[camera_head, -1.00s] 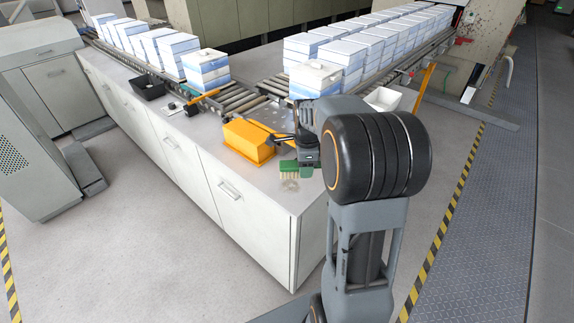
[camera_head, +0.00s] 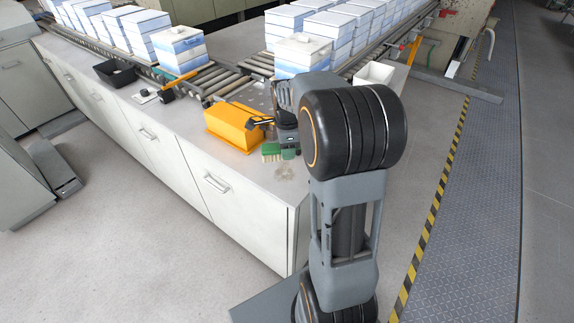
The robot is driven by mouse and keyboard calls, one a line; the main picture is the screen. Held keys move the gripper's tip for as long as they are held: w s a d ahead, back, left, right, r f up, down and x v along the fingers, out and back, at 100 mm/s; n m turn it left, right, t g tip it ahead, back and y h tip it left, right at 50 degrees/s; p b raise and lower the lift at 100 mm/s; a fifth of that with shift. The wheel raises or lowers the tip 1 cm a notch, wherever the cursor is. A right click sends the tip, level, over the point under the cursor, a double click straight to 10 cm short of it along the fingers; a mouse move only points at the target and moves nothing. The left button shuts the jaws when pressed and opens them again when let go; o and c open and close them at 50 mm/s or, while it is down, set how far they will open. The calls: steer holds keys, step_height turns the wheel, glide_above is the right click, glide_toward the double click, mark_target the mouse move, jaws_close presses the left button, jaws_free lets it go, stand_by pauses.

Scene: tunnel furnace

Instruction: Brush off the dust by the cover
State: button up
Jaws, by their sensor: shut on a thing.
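The orange cover (camera_head: 228,130) lies on the pale counter (camera_head: 190,143), left of my gripper. A small pale patch of dust (camera_head: 285,173) lies on the counter near its front right corner. My gripper (camera_head: 283,140) is low over the counter between the cover and my arm, shut on a green brush (camera_head: 270,149). The brush's pale bristles point down, just behind and left of the dust. Whether the bristles touch the counter is unclear. My arm hides part of the gripper and the counter to its right.
Behind the cover runs a roller conveyor (camera_head: 220,78) with stacked blue-and-white boxes (camera_head: 180,48). A black tray (camera_head: 115,73) and an orange-handled tool (camera_head: 172,89) lie on the left of the counter. A white bin (camera_head: 372,74) stands behind my arm.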

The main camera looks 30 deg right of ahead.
steer(key=b, duration=0.9)
glide_above(290, 174)
steer(key=s+a, duration=0.3)
steer(key=shift+w+d+f, duration=0.1)
steer(key=shift+d+f, duration=0.05)
steer(key=shift+f, duration=5.25)
steer(key=shift+f+b, duration=0.45)
steer(key=shift+f, duration=0.55)
